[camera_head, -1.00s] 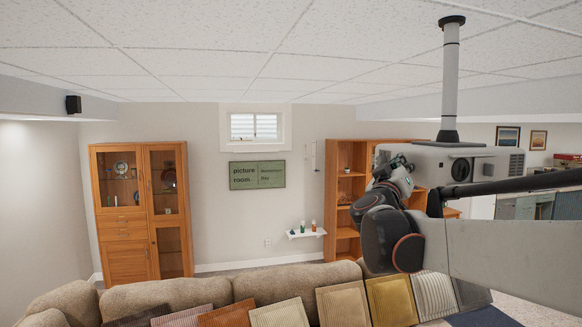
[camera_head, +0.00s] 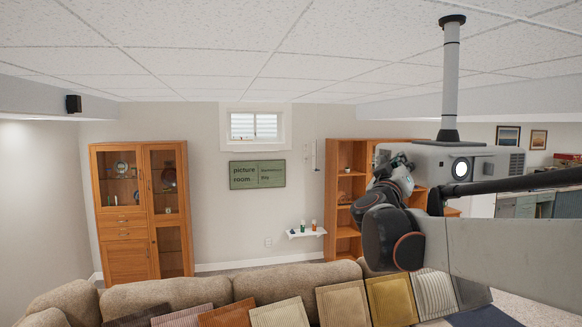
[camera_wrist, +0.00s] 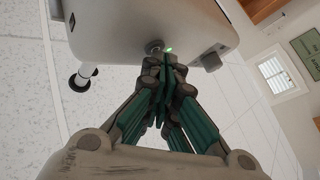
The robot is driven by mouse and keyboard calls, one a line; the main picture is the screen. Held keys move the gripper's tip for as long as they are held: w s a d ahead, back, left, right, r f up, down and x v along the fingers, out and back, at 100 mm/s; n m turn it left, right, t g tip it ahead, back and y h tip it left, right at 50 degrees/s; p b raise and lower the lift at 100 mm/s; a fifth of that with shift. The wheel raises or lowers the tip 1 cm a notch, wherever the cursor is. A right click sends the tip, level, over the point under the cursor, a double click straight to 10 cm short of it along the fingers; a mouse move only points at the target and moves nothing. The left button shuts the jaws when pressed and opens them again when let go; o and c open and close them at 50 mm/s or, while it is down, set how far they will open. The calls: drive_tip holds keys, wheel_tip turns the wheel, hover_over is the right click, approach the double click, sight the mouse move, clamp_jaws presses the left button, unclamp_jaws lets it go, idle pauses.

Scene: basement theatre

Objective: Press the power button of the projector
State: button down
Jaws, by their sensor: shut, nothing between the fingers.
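The projector (camera_head: 425,160) is a pale grey box hanging from a ceiling pole at the right of the head view. Its lens (camera_head: 461,168) glows white. In the wrist view the projector's side (camera_wrist: 120,22) fills the top. A round dark power button (camera_wrist: 154,46) sits near its lower edge, with a small green light (camera_wrist: 169,50) lit beside it. My gripper (camera_wrist: 164,62) is shut and empty, its fingertips right at the button; I cannot tell whether they touch it. In the head view my gripper (camera_head: 402,161) is at the projector's left end.
The ceiling (camera_head: 200,50) is close above the projector, and the ceiling pole (camera_head: 450,80) rises from its top. A sofa (camera_head: 170,295) with cushions stands below. A wooden bookcase (camera_head: 345,200) and a glass cabinet (camera_head: 140,210) stand at the far wall.

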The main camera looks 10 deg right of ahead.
drive_tip(key=shift+a, duration=0.6)
drive_tip(key=shift+s, duration=0.1)
drive_tip(key=a, duration=0.6)
drive_tip(key=shift+s+a, duration=0.1)
drive_tip(key=shift+a, duration=0.05)
drive_tip(key=shift+a, duration=1)
drive_tip(key=shift+d, duration=0.1)
